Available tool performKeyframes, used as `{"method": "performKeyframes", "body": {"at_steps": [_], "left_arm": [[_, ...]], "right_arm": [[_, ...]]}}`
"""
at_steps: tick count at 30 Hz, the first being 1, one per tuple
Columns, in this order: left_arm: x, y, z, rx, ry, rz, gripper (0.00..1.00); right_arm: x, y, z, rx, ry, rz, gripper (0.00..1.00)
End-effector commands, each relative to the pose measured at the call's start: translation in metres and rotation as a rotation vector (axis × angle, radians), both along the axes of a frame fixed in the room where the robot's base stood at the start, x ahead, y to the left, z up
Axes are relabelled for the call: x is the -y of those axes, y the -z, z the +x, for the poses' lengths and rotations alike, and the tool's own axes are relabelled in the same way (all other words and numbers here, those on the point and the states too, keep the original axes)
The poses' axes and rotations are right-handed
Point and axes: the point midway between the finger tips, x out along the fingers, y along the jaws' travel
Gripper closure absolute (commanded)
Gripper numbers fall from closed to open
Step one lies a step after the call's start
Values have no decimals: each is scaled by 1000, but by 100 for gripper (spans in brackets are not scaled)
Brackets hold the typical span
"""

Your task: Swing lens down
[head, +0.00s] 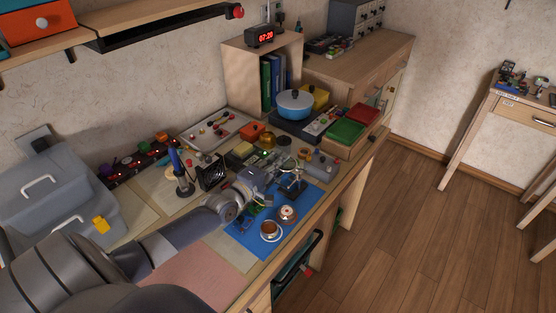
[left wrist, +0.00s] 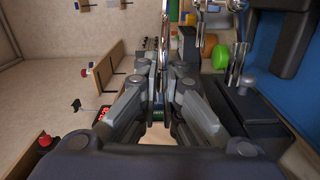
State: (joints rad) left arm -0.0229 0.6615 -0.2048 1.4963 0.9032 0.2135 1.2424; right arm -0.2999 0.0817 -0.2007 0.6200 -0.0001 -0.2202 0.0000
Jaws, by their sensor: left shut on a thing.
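The lens (head: 288,166) is a small round ring on a helping-hand stand (head: 293,186) at the back of the blue mat (head: 244,238). My left gripper (head: 272,176) reaches in from the left, its fingertips beside the stand and lens. In the left wrist view the fingers (left wrist: 163,82) are closed together on a thin upright edge between them, which seems to be the lens rim; the fingers hide most of it. Chrome curved parts (left wrist: 235,68) of the stand show right of the fingers. My right gripper is not in view.
A soldering iron in its holder (head: 183,172) stands left of my wrist. A copper-coloured round tin (head: 287,213) and a cup-like ring (head: 270,231) sit on the front of the mat. A blue pot (head: 295,104) and green tray (head: 345,131) are behind. The pink mat (head: 195,278) is clear.

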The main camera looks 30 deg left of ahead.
Motion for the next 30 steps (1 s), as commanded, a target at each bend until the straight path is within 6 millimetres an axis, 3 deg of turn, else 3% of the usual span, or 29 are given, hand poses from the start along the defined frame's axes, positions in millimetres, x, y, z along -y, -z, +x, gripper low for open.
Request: {"method": "performKeyframes", "body": {"at_steps": [1, 3, 4, 17, 30], "left_arm": [[1, 1, 0, -3, 1, 1, 92], [1, 1, 0, -2, 1, 1, 76], [1, 1, 0, -2, 1, 1, 73], [0, 1, -6, -2, 0, 1, 73], [-4, 2, -73, -5, 2, 2, 73]], "right_arm": [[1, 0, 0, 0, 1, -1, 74], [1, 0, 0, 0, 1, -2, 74], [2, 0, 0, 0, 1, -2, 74], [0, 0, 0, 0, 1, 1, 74], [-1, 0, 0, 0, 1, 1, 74]]}}
